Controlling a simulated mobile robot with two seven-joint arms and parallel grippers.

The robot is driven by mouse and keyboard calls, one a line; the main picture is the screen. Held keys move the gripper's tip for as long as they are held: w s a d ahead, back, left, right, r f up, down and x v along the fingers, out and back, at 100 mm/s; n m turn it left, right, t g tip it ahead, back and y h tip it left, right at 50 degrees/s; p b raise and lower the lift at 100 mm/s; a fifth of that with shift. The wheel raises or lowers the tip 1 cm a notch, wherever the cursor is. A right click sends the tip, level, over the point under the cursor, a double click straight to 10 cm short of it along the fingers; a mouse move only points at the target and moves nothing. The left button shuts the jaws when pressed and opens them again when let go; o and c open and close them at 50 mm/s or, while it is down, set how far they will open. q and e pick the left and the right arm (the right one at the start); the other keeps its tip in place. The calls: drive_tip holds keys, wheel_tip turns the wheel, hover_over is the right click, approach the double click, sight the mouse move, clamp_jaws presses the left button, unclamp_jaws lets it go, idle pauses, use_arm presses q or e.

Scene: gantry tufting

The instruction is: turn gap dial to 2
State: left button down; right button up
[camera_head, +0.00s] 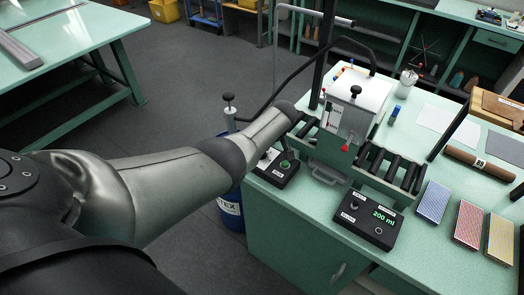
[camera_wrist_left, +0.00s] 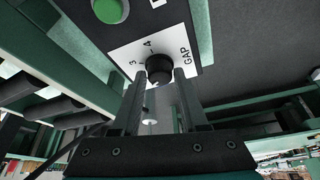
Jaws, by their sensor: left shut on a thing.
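The gap dial (camera_wrist_left: 159,67) is a black round knob on a white plate marked GAP, with the numbers 3 and 4 readable in the left wrist view. The other numbers are hidden behind my fingers and the knob. My left gripper (camera_wrist_left: 160,80) is shut on the dial, one finger on each side of it. I cannot tell which number the knob points to. In the head view the dial's control box (camera_head: 285,166) stands at the bench's left end, partly behind my left arm. My right gripper is in neither view.
A green button (camera_wrist_left: 110,10) sits beside the dial plate. The roller machine (camera_head: 355,105) stands just right of the box, with a 200 ml display unit (camera_head: 370,218) in front. A blue drum (camera_head: 230,213) stands at the bench's left side. Coloured pads (camera_head: 470,222) lie at right.

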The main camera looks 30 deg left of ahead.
use_arm(q)
drive_tip(key=shift+n, duration=0.3)
drive_tip(key=shift+c, duration=2.2)
unclamp_jaws()
drive_tip(key=shift+r, duration=0.1)
drive_tip(key=shift+d+r, duration=0.1)
drive_tip(key=shift+r, duration=0.15)
drive_tip(key=p+v, duration=0.5)
drive_tip(key=v, duration=0.9)
drive_tip(key=shift+d+r, duration=0.2)
drive_tip(key=shift+d, duration=0.05)
